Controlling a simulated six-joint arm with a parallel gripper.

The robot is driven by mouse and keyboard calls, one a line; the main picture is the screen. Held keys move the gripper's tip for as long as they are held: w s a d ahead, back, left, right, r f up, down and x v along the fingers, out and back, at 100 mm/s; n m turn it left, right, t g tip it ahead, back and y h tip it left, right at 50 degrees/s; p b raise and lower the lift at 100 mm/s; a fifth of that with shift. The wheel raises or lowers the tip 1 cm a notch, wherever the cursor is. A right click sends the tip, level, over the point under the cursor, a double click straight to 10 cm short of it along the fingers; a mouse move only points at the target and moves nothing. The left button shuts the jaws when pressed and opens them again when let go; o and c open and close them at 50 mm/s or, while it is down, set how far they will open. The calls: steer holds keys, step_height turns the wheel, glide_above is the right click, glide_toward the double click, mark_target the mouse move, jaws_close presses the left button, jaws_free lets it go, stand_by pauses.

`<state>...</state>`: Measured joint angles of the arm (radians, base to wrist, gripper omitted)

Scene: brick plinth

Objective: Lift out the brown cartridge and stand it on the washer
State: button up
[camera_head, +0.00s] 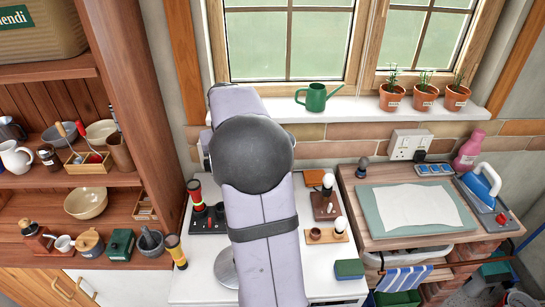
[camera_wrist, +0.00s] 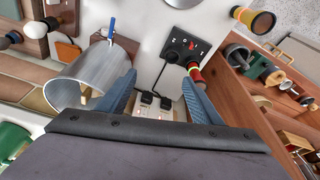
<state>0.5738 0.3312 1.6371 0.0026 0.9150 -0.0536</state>
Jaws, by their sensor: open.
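My gripper (camera_wrist: 160,82) shows in the wrist view with its two blue fingers apart and nothing between their tips. In the head view my arm hides it. I cannot make out the brown cartridge for sure. A dark brown block (camera_head: 322,213) stands on the white top right of my arm, with a small wooden board (camera_head: 336,236) in front of it that bears a brown round piece (camera_head: 314,234). A flat silver disc (camera_head: 222,271) lies partly behind my arm; I cannot tell whether it is the washer.
A silver cylinder (camera_wrist: 85,82) is close by the left finger in the wrist view. A black panel (camera_wrist: 184,45) and a red-and-black torch (camera_wrist: 195,72) are beyond the right finger.

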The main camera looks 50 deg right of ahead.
steer(key=s+d+r+m+h, duration=0.1)
steer(key=d+r+m+h, duration=0.15)
steer(key=d, duration=1.45)
steer(key=shift+m+t+y, duration=0.25)
steer(key=shift+t+y, duration=0.05)
steer(key=shift+y, duration=0.15)
steer(key=shift+p+x, duration=1.75)
steer(key=shift+x, duration=1.45)
steer(key=shift+w+f, duration=0.25)
steer(key=shift+f, duration=0.5)
steer(key=c, duration=1.2)
